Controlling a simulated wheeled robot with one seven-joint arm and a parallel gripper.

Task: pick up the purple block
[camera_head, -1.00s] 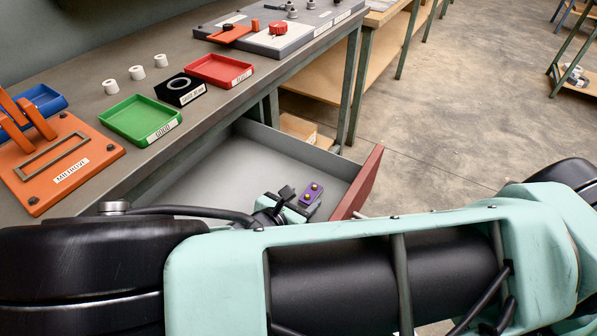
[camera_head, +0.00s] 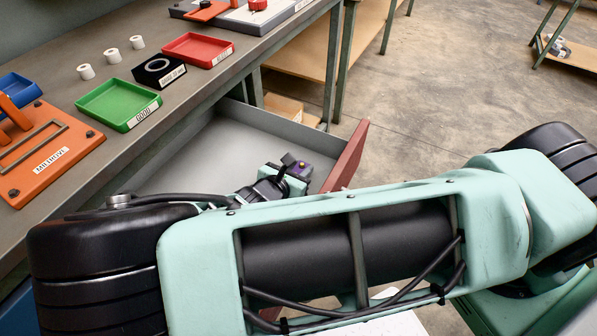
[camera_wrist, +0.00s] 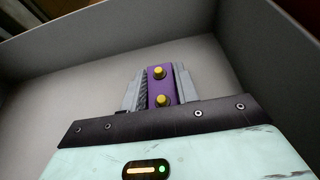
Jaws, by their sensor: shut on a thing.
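The purple block (camera_wrist: 159,88) has two yellow round knobs on top. In the wrist view it sits between the two grey fingers of my gripper (camera_wrist: 160,90), which is shut on it. In the head view the purple block (camera_head: 298,167) shows only in part, at the right end of the open drawer. My gripper (camera_head: 286,172) hides some of it there. I cannot tell whether the block touches the drawer floor.
The open grey drawer (camera_head: 215,150) has a red front (camera_head: 347,155) and walls around the gripper. On the bench above it stand a green tray (camera_head: 118,101), a red tray (camera_head: 198,48), a black fixture (camera_head: 158,70) and an orange fixture (camera_head: 45,150). The drawer is otherwise bare.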

